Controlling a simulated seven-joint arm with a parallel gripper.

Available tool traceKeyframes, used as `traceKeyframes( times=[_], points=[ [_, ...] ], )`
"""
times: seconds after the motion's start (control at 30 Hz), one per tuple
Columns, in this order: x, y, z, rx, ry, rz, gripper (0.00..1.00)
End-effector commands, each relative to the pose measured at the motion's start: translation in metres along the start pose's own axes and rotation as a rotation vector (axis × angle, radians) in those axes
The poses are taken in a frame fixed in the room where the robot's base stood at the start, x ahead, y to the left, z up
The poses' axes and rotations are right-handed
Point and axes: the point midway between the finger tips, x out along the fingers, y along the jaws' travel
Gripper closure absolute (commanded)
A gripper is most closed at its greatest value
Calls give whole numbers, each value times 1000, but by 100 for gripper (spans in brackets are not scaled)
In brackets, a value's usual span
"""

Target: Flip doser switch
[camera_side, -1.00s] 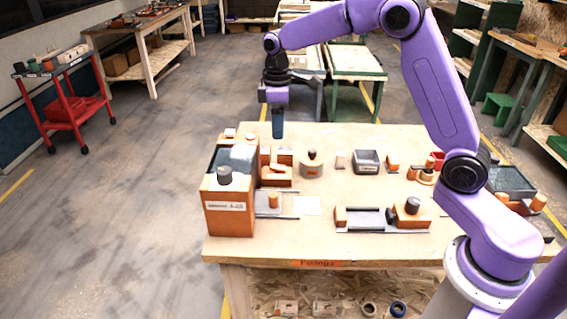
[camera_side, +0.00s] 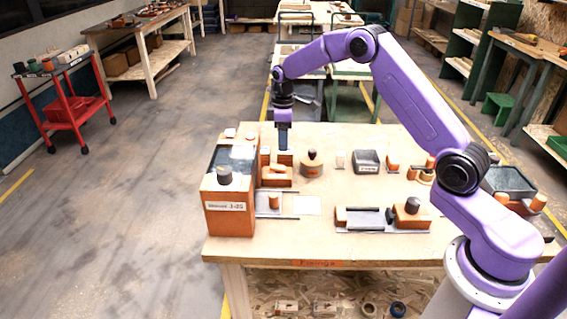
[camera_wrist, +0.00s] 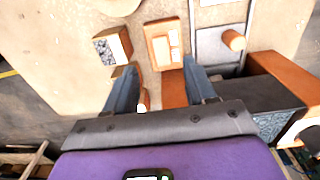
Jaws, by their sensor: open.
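A large orange box with a dark top, a grey knob and a front label (camera_side: 229,218) stands at the table's left end. Beside it is a low orange block with a lighter raised piece on top, possibly the doser switch (camera_side: 277,181); it also shows in the wrist view (camera_wrist: 163,45), ahead of the fingers. My gripper (camera_side: 284,148) points down above the table, behind this block. In the wrist view my gripper (camera_wrist: 161,88) is open, its fingers apart on either side of another orange block (camera_wrist: 174,88). I cannot tell whether they touch it.
A slide plate with an orange knob (camera_side: 273,203) lies in front of the switch block. A round orange part with a dark knob (camera_side: 312,164) and a grey bin (camera_side: 367,161) stand to the right. The table's front strip (camera_side: 330,247) is clear.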

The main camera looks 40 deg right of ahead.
Motion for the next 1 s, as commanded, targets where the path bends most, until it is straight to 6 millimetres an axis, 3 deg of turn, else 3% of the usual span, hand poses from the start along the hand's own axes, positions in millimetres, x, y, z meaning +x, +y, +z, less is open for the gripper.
traceKeyframes(
  times=[0.3, 0.5, 0.97, 1.0],
  points=[
    [60, 0, 1, 0, -3, -2, 45],
    [85, 0, 0, 0, -1, -1, 45],
    [95, 0, 0, 0, 1, 1, 45],
    [95, 0, 0, 0, 1, 1, 58]
  ],
)
